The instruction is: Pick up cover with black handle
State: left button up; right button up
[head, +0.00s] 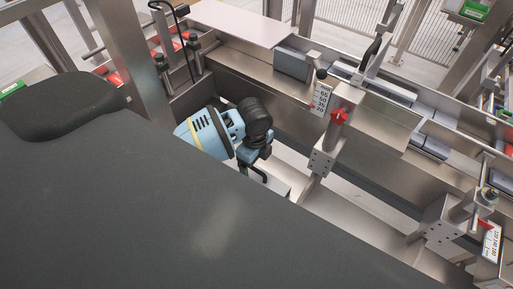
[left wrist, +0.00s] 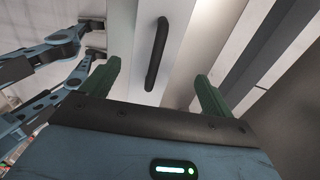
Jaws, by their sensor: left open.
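In the left wrist view a long black handle (left wrist: 157,53) stands on a pale grey cover (left wrist: 181,50). My left gripper (left wrist: 157,74) is open, with its two dark green fingers apart. The handle appears between and beyond the fingertips, and nothing is held. In the head view my left gripper (head: 258,152) is at the end of the blue arm, over the inside of the machine. A small light grey surface with a dark bar lies just below it, mostly hidden. My right gripper is not clearly shown.
The steel machine frame has a wall and rail (head: 225,65) behind my arm. Another steel block (head: 441,215) is farther right. A black lever (head: 372,52) rises at the back. A pale flat panel (head: 232,22) lies at the top.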

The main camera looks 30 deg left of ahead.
pick_arm(q)
jog(key=shift+a, duration=0.2)
jog(key=shift+s+d+f, duration=0.1)
jog(key=shift+f, duration=1.1)
jog(key=shift+s+f, duration=0.2)
jog(key=shift+f, duration=0.9)
jog(key=shift+s+f, duration=0.15)
jog(key=shift+f, duration=1.4)
jog(key=shift+w+r, duration=0.1)
jog(key=c, duration=1.4)
pick_arm(e)
jog(key=shift+s+f, duration=0.35)
jog(key=shift+f, duration=0.1)
pick_arm(q)
jog(key=shift+r, duration=0.1)
notch_tip(320, 180, up, 9)
jog(key=shift+f+p, duration=0.1)
jog(key=shift+p, duration=0.2)
jog(key=shift+r, duration=0.55)
pick_arm(e)
jog(key=shift+w+r, duration=0.55)
jog(key=shift+r, duration=0.1)
